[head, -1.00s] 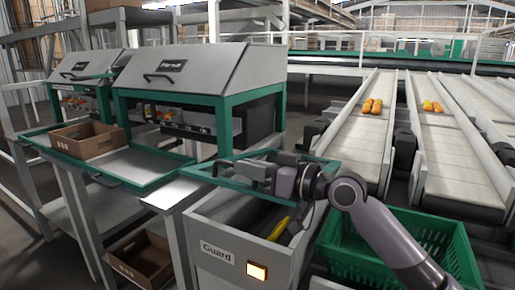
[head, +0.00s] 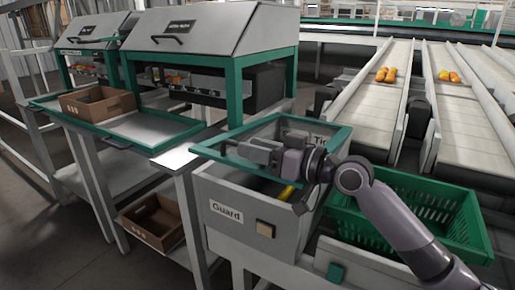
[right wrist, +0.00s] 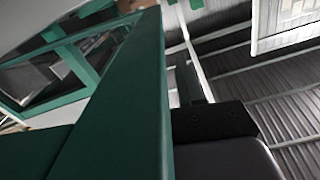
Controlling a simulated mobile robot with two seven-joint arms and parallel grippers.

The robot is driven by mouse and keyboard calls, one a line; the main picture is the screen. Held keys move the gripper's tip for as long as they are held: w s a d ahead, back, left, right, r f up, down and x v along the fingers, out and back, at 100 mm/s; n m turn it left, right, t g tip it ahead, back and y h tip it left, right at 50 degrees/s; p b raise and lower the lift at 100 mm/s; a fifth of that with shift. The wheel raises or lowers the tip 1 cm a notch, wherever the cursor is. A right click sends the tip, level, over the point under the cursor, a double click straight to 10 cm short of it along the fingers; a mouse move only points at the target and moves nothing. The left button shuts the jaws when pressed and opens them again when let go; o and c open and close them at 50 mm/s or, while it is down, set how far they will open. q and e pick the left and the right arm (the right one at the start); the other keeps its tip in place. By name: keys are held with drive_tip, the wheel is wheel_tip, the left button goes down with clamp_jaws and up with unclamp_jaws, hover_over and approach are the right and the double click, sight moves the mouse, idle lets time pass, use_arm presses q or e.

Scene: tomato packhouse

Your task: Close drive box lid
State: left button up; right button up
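My right gripper (head: 242,151) is at the lid's front left part. In the right wrist view a green bar (right wrist: 125,100) of the frame crosses close in front, beside one dark finger (right wrist: 212,122). The other finger is hidden, so its grip is unclear. My left gripper is out of view.
A green crate (head: 462,232) stands right of the box, under my right arm. Sorting belts (head: 367,98) with tomatoes run behind. A bench with a green-edged tray (head: 150,128) and a cardboard box (head: 98,104) is at left. A yellow item (head: 287,192) shows inside the box.

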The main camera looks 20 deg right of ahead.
drive_tip(key=shift+v, duration=3.55)
